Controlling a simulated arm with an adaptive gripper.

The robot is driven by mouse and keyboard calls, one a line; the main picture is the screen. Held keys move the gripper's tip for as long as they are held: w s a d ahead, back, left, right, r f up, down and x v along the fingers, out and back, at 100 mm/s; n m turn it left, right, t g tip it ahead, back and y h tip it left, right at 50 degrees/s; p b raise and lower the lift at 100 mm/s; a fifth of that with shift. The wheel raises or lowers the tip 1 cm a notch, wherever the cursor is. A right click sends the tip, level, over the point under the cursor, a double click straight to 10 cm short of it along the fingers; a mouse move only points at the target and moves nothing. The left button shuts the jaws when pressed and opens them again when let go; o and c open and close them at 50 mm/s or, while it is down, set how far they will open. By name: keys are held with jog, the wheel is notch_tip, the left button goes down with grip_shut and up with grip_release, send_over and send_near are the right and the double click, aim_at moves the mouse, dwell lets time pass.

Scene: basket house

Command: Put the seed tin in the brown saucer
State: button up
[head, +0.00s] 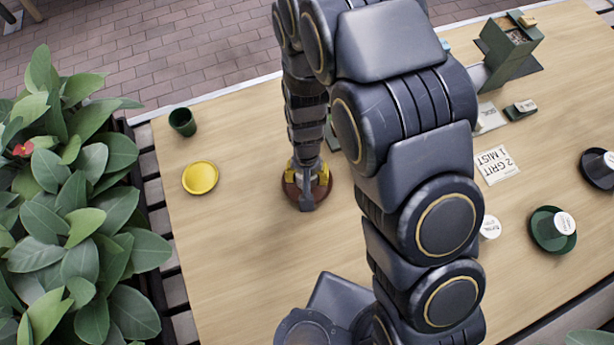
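The brown saucer (289,194) is a reddish-brown round dish on the wooden table, left of the middle in the head view. My gripper (307,190), with yellow parts, points down over it and covers much of its middle. I cannot tell whether the fingers are open or shut, or whether anything is between them. I cannot pick out the seed tin for certain. White-lidded round tins show at the right: one (489,228) partly behind my arm, one (564,223) on a green saucer (541,239), and one (609,159) on a dark saucer (593,178). Their labels are too small to read.
A yellow saucer (200,178) and a green cup (182,122) stand at the left. A card reading "2 GRIT 1 MIST" (496,165) and a green box-like stand (508,50) are at the right. A leafy plant (75,200) borders the left edge. My arm hides the table's centre.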

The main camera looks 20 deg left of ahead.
jog(key=shift+f, duration=0.7)
jog(key=o, duration=1.1)
jog(key=shift+f, duration=0.15)
jog(key=shift+o, duration=0.2)
jog(key=r, duration=1.1)
jog(key=shift+w+a, duration=0.2)
jog(key=shift+w, duration=0.05)
jog(key=shift+r, duration=0.65)
